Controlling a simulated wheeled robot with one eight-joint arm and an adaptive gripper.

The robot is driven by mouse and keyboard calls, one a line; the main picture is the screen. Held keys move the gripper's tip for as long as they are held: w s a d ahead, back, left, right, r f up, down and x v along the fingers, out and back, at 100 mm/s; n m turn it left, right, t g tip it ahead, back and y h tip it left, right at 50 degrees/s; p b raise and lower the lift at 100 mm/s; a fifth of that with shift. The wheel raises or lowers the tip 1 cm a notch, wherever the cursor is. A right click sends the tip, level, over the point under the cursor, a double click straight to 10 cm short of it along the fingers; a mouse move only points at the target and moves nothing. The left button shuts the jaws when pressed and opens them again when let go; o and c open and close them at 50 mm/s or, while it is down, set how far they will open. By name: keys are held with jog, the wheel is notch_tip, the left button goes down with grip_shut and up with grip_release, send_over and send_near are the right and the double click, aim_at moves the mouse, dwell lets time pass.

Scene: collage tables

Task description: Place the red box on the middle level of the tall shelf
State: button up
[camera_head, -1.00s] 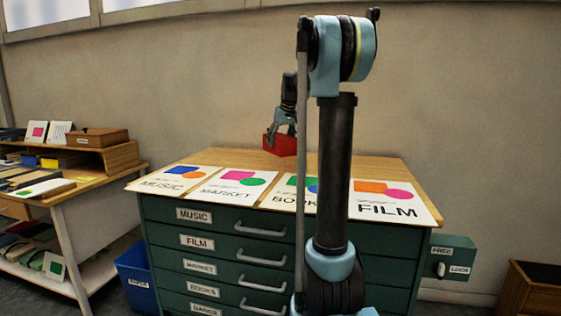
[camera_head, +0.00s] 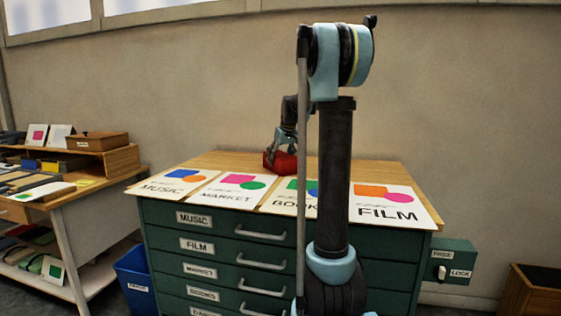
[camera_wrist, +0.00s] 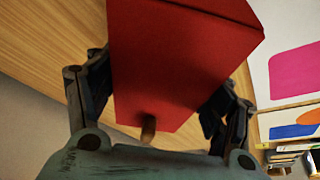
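The red box (camera_head: 281,161) is at the back part of the green cabinet's wooden top, tilted in the head view. My gripper (camera_head: 284,148) is at it from above. In the wrist view the red box (camera_wrist: 180,60) fills the middle, with a small brown knob (camera_wrist: 148,128) on its near face. My gripper's fingers (camera_wrist: 158,95) lie along both sides of the box and appear shut on it. Whether the box touches the wooden top is unclear. I cannot make out a tall shelf in either view.
The green drawer cabinet (camera_head: 220,246) has several printed posters, including the FILM poster (camera_head: 392,205), along its front. A cluttered side table (camera_head: 85,225) stands left, with a blue bin (camera_head: 136,279) beside it. A wooden crate (camera_head: 535,292) is at lower right.

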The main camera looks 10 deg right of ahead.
jog(key=shift+o, duration=0.7)
